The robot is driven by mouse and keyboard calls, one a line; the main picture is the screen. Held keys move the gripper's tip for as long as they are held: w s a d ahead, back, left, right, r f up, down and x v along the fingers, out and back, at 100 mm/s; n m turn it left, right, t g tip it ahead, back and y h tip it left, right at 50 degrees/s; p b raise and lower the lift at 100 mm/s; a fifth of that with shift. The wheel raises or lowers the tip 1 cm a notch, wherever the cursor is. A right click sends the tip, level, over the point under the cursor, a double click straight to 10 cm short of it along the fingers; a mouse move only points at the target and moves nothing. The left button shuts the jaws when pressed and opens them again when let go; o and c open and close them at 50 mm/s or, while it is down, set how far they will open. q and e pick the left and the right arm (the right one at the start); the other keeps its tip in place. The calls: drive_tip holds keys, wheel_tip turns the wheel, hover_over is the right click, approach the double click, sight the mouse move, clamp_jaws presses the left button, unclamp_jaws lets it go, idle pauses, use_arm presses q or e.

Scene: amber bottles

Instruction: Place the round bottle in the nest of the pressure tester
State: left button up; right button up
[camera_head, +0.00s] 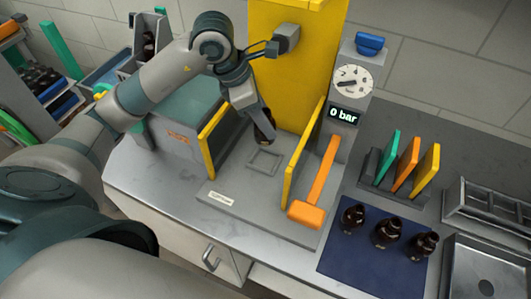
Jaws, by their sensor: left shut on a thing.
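My left gripper (262,116) reaches in from the left over the pressure tester and is shut on a dark amber bottle (264,131). The gripper partly hides the bottle, so its shape is hard to tell. The bottle is just behind the square nest (265,161) on the tester's grey base; whether it touches the base I cannot tell. Yellow side panels stand left and right of the nest. The gauge (352,80) and a display reading 0 bar (343,117) are on the tester's right column. My right gripper is not in view.
An orange lever (318,187) lies right of the nest. Metal trays (487,268) are at the right.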

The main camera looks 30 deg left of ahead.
sight(265, 137)
use_arm(q)
wheel_tip(265, 137, down, 5)
drive_tip(key=shift+r+p, duration=0.15)
drive_tip(key=shift+p, duration=0.75)
drive_tip(key=shift+f, duration=0.4)
drive_tip(key=shift+f, duration=0.1)
drive_tip(key=shift+f+p, duration=0.3)
drive_tip(key=shift+f, duration=0.05)
drive_tip(key=shift+f+p, duration=0.6)
drive_tip(key=shift+f, duration=1)
drive_tip(key=shift+f, duration=0.1)
